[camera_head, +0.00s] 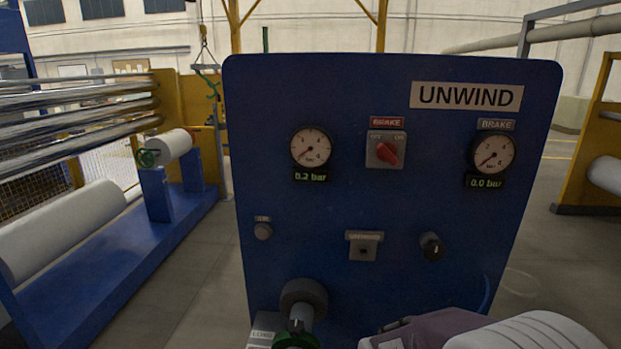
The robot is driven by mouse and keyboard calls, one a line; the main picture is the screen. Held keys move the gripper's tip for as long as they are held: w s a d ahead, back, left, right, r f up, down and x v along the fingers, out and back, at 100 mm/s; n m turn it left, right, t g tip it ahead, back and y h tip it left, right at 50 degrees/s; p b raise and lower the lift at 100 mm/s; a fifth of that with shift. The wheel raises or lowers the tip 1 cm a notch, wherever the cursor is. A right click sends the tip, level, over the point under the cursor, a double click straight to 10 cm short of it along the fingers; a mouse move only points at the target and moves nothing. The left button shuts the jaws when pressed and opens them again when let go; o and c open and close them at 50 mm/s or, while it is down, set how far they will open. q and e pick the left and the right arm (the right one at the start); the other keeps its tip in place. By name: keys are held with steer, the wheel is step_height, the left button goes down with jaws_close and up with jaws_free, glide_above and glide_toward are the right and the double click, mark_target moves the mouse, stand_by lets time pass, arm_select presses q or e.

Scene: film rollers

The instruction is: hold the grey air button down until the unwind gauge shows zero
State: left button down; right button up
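The blue UNWIND panel (330,215) fills the middle of the view. The small round grey air button (263,231) sits at its lower left under a small label, with nothing touching it. Above it, the left gauge (311,147) has its needle at the low end, and its green display (310,176) reads 0.2 bar. My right gripper (385,335) is at the bottom edge, right of and below the button and well apart from it. It is partly cut off, and its finger opening is unclear. My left gripper is not in view.
The panel also carries a red brake switch (386,150), a brake gauge (493,153) reading 0.0 bar, a square fitting (364,246) and a black knob (432,246). A dark round fitting (304,293) with a green ring projects below the button. Rollers (70,225) stand left.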

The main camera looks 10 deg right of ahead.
jaws_close()
stand_by(1.5)
